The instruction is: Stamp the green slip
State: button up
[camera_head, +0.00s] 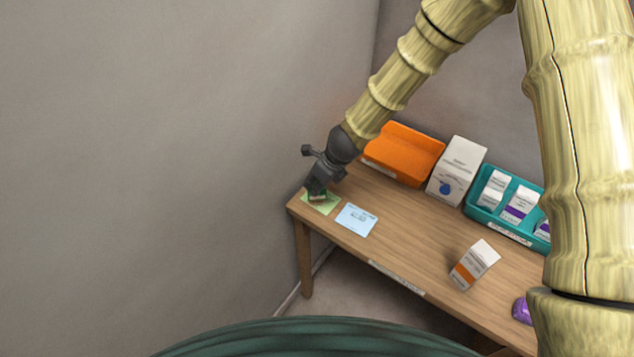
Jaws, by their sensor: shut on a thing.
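The green slip (327,207) lies flat at the left end of the wooden counter, near its corner. My gripper (317,191) is over the slip, pointing down, and is shut on a small stamp (316,197) that is mostly hidden by the fingers. The stamp's lower end is at the slip or very close above it; I cannot tell whether they touch. Part of the slip is hidden behind the gripper and stamp. A light blue slip (356,219) lies just to the right of the green one.
An orange bin (405,153), a white box (457,171) and a teal tray (497,231) of small boxes line the back of the counter (415,235). A white-and-orange carton (474,265) and a purple object (522,311) are at the right. The wall is close on the left.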

jog(key=shift+r+p, duration=1.75)
jog(key=shift+r, duration=0.35)
